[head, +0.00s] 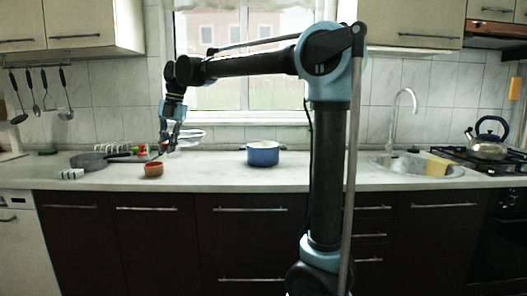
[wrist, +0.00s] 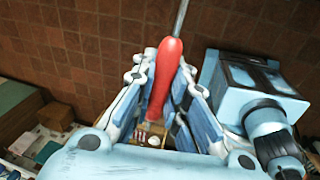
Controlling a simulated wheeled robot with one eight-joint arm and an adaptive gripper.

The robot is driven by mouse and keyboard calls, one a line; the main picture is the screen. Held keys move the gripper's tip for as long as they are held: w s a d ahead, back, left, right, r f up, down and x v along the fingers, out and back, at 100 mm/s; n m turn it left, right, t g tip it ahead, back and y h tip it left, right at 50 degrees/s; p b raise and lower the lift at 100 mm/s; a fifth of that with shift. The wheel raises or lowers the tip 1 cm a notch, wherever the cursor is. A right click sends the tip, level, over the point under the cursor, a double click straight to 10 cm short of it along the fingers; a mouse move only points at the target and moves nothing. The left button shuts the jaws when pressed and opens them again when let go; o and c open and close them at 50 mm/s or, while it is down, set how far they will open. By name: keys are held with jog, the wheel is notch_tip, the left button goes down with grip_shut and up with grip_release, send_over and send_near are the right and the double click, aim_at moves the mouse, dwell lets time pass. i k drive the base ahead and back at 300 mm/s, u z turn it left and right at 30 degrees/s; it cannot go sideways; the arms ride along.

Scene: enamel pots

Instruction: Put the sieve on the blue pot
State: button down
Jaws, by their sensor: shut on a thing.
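The blue pot (head: 263,157) stands upright on the counter right of my gripper, with a pale rim and top. My gripper (head: 168,146) is above the left part of the counter, left of the pot and apart from it. In the wrist view my gripper (wrist: 163,100) is shut on a red handle (wrist: 165,75) with a thin metal rod running out of the top of the picture. In the head view the pale sieve (head: 188,137) shows just right of the fingers. It appears to belong to this handle; its bowl is outside the wrist view.
A small orange-brown bowl (head: 153,170) stands below my gripper. A grey pan (head: 88,161) and a white rack (head: 71,174) are at the left. The sink (head: 400,168) and a kettle (head: 488,146) are at the right. The counter between bowl and pot is clear.

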aim_at(259, 156)
jog(key=z, duration=0.1)
jog(key=k, duration=0.1)
jog(key=z, duration=0.55)
jog(key=i, duration=0.75)
jog(key=u, duration=0.05)
